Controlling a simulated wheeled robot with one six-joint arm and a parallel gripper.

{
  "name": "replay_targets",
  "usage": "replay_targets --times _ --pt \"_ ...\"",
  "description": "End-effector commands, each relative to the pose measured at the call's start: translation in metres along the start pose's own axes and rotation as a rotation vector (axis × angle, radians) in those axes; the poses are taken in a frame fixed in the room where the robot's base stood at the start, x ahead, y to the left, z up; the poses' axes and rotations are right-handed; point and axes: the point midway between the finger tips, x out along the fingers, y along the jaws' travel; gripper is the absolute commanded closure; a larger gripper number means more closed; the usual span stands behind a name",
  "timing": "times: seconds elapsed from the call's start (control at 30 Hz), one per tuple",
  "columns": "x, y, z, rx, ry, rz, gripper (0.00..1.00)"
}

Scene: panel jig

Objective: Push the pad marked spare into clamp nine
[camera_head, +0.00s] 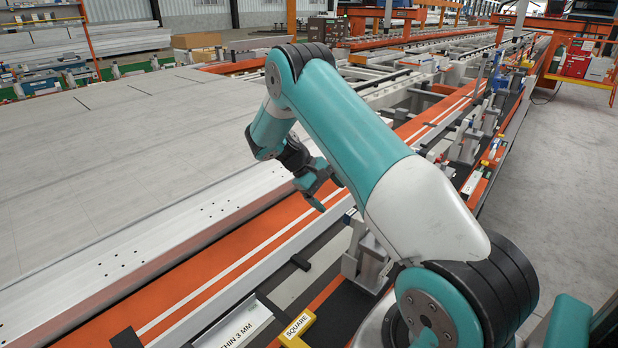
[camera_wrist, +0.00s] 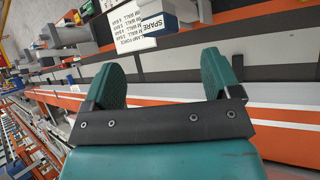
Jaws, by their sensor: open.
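The pad marked SPARE (camera_wrist: 168,18), a blue and white block, shows at the top of the wrist view beside a white printed card (camera_wrist: 122,28). My gripper (camera_wrist: 160,64) is open and empty, with the pad beyond its fingertips and apart from them. In the head view my gripper (camera_head: 328,193) hangs over the orange and white rails near the panel's edge. I cannot make out the pad in the head view. A grey clamp (camera_wrist: 66,36) stands left of the pad in the wrist view. No number nine is readable, so I cannot tell which clamp is nine.
A large grey panel (camera_head: 120,150) fills the left. Another grey clamp (camera_head: 367,258) stands below my gripper, partly hidden by my arm. A yellow SQUARE block (camera_head: 298,326) and a white THIN 3 MM label (camera_head: 236,328) lie near the front.

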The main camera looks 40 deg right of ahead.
Motion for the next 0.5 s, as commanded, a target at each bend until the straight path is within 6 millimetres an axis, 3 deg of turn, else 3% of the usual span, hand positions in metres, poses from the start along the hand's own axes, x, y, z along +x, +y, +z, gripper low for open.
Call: replay_targets --times 0.2,0.3,0.5 --pt "-0.058 0.0 -0.001 0.001 0.006 0.001 0.17" --pt "-0.078 0.001 0.001 0.0 0.002 -0.002 0.17" --pt "-0.095 0.001 0.001 -0.001 0.001 0.0 0.17"
